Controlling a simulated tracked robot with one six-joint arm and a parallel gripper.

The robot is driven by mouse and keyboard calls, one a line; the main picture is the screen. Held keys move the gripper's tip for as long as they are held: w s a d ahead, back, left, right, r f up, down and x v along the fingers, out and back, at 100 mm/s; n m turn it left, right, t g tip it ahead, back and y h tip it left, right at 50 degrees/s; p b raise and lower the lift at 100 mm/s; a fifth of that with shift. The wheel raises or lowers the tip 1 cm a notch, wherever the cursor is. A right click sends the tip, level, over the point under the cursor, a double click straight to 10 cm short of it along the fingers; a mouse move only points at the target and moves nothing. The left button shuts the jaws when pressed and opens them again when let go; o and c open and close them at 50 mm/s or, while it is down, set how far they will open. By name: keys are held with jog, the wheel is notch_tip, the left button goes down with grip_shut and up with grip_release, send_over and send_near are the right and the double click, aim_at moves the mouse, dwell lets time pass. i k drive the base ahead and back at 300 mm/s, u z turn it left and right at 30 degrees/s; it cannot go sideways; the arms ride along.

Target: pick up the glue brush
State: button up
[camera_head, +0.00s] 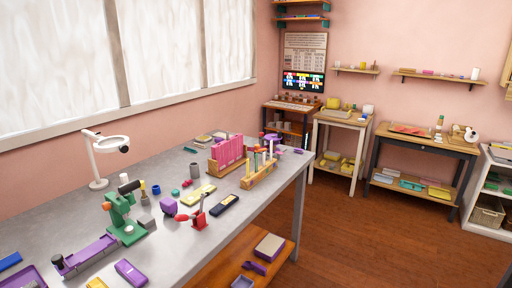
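I cannot pick out the glue brush with certainty. A small grey piece with a flared end (145,199) stands on the grey worktable (100,204), right of a green press-like tool (123,217); it is too small to identify. Several upright sticks with coloured tops stand in a wooden rack (260,177) toward the table's far end; I cannot tell whether any is a brush. My gripper is not in view.
A white ring lamp (101,158), a rack of pink pieces (229,153), a red-handled tool (197,213), a dark flat case (224,203) and purple pieces (131,272) crowd the table. Side tables (421,143) line the far wall. Brown floor (350,235) is clear at right.

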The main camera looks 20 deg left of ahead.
aim_at(217, 140)
jog(key=i, duration=5.7)
